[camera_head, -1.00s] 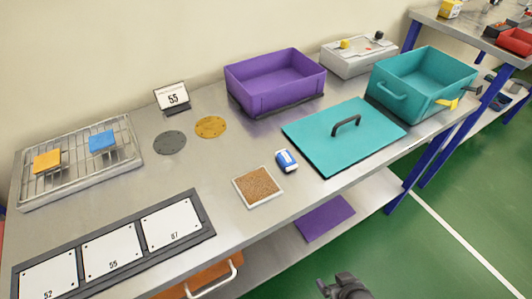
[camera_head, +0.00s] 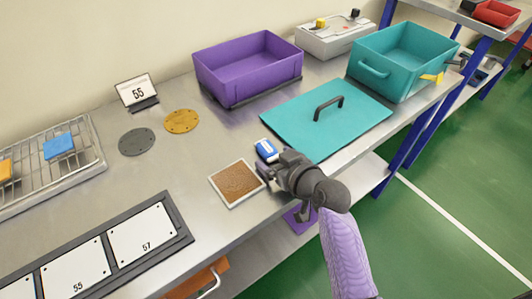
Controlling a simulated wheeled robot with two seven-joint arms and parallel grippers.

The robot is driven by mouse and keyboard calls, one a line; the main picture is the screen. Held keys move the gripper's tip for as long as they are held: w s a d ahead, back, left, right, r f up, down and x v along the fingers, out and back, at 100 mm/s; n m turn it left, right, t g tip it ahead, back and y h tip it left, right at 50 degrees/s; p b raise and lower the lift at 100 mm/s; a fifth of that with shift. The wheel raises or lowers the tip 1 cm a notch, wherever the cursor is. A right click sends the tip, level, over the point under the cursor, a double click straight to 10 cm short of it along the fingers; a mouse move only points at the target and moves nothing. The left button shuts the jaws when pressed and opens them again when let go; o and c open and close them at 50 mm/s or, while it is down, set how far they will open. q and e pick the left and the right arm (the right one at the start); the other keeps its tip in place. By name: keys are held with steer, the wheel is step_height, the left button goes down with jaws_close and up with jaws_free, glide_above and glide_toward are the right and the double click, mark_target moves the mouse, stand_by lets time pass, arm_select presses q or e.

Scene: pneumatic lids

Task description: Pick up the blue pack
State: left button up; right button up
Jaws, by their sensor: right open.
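The blue pack (camera_head: 266,149), a small blue and white block, lies on the steel table between the cork mat (camera_head: 236,183) and the teal lid (camera_head: 300,126). My right gripper (camera_head: 262,170) reaches in from the lower right, close in front of the pack. Its jaws are open, and the gripper body hides the near part of the pack. I cannot tell whether a finger touches it. My left gripper is out of view.
The teal lid with its black handle (camera_head: 328,106) lies right of the pack. A purple bin (camera_head: 248,75) and a teal bin (camera_head: 400,65) stand behind. Yellow (camera_head: 181,121) and grey (camera_head: 138,142) discs lie left. Bare steel lies between the discs and the mat.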

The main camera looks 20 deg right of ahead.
steer(key=c, duration=1)
jaws_close()
steer(key=shift+r, duration=0.1)
